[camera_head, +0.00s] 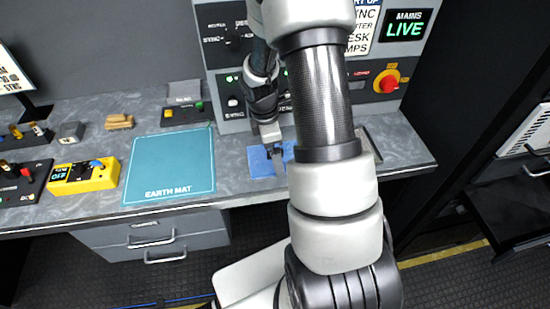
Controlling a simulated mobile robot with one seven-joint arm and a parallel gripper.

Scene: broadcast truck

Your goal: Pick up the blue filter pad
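The blue filter pad (260,163) lies flat on the grey worktop, to the right of the teal earth mat. My gripper (277,168) points down over the pad, close to its surface. My arm hides part of the pad's right side. The fingers are small and partly hidden in this view, so I cannot tell whether they are apart or together, or whether they touch the pad.
The teal earth mat (170,166) lies left of the pad. A yellow meter (84,177) stands further left. A control panel with a red rotary switch (386,82) rises behind the worktop. Drawers (160,236) sit beneath its front edge.

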